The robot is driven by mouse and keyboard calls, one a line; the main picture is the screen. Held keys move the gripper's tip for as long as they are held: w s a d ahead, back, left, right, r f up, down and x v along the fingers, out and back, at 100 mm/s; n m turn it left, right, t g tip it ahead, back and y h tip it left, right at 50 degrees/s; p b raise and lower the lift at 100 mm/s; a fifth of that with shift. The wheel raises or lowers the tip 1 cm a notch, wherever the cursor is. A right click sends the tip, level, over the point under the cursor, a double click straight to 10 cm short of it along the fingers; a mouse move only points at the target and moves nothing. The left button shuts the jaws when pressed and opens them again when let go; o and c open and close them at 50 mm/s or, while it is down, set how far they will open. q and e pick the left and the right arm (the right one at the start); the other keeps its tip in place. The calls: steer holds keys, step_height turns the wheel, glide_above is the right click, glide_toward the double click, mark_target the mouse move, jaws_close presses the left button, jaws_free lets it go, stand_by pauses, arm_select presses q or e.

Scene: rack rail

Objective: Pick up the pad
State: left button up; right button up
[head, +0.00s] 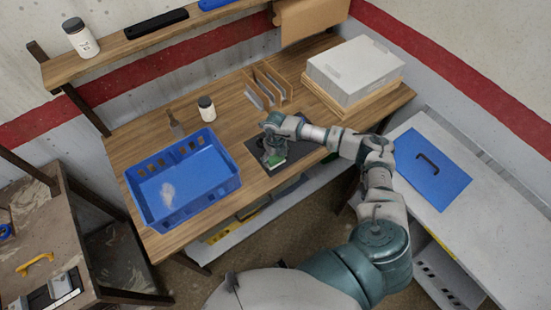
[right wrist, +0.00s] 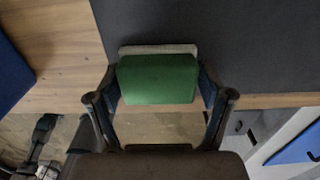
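The pad (right wrist: 158,80) is a green block with a pale strip along its far edge. In the right wrist view it sits between the two fingers of my right gripper (right wrist: 160,85), which meet its left and right sides with no clear gap. In the head view my right gripper (head: 273,150) points down over the dark mat (head: 250,150) near the table's front edge, and a bit of the green pad (head: 276,160) shows under it. I cannot tell whether the pad touches the mat. My left gripper is not in view.
A blue crate (head: 146,205) stands left of the mat, with a small jar (head: 207,108) behind it. A wooden divider rack (head: 275,90) and a grey box (head: 355,70) stand at the back. A blue panel with a handle (head: 432,170) lies on the right-hand bench.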

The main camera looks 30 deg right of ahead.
mark_target(275, 156)
steer(key=c, duration=0.4)
steer(key=shift+s+a, duration=0.1)
steer(key=shift+a, duration=0.1)
steer(key=shift+f, duration=0.1)
steer(key=shift+d+r, duration=0.15)
steer(key=shift+r, duration=0.35)
steer(key=shift+w+r+b, duration=0.2)
steer(key=shift+r+b, duration=0.25)
steer(key=shift+r, duration=0.8)
steer(key=s+a, duration=0.2)
steer(key=s, duration=0.2)
steer(key=s+a+r+b, duration=0.1)
steer(key=s+a, duration=0.2)
steer(key=s, duration=0.2)
steer(key=s+a+b, duration=0.1)
steer(key=s+a, duration=0.1)
steer(key=s, duration=0.3)
steer(key=shift+s+a+r, duration=0.15)
steer(key=shift+a+r, duration=0.1)
steer(key=shift+r, duration=0.1)
